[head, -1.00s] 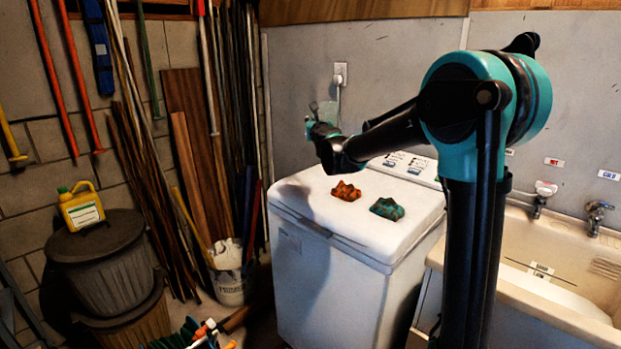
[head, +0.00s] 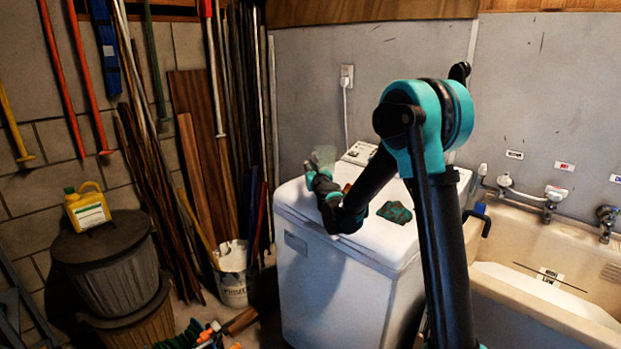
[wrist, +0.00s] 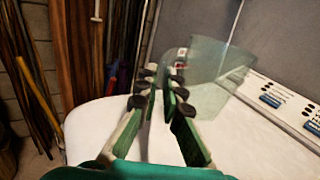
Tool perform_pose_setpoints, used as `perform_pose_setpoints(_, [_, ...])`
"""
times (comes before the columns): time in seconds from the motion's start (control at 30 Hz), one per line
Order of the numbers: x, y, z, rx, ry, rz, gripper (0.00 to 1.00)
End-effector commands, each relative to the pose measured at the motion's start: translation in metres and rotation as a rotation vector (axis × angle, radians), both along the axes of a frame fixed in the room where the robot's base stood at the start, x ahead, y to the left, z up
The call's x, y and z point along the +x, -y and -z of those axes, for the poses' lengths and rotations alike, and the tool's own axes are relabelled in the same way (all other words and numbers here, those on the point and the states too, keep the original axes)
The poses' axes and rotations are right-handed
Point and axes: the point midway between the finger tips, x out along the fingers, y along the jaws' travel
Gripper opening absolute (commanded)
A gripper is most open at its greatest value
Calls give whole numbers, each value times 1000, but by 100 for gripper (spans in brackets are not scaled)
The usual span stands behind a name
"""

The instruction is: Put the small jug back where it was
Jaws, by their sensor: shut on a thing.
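My gripper (head: 316,172) is over the left part of the white washing machine's top (head: 298,198). It is shut on a see-through pale green thing, seemingly the small jug (head: 324,156), whose full shape is hard to make out. In the wrist view, my gripper's fingers (wrist: 160,84) point away over the white lid, and the clear jug (wrist: 216,82) shows at and beyond the right fingertips, looking tilted. I cannot tell how much room is between the jug and the lid.
A teal crumpled cloth (head: 395,212) lies on the lid. An orange one (head: 347,188) is mostly hidden behind my arm. The control panel (wrist: 285,103) is at the back. A sink (head: 540,240) stands to the right. Bins with a yellow jug (head: 87,207) stand left.

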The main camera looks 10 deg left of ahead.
Motion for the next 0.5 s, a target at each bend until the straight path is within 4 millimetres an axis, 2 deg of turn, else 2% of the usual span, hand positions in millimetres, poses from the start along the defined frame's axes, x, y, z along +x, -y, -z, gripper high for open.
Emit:
perform_pose_setpoints(0.17, [0, 0, 11, 0, 0, 0, 0])
perform_pose_setpoints(0.4, [0, 0, 40, 0, 0, 0, 0])
perform_pose_setpoints(0.5, [0, 0, 41, 0, 0, 0, 0])
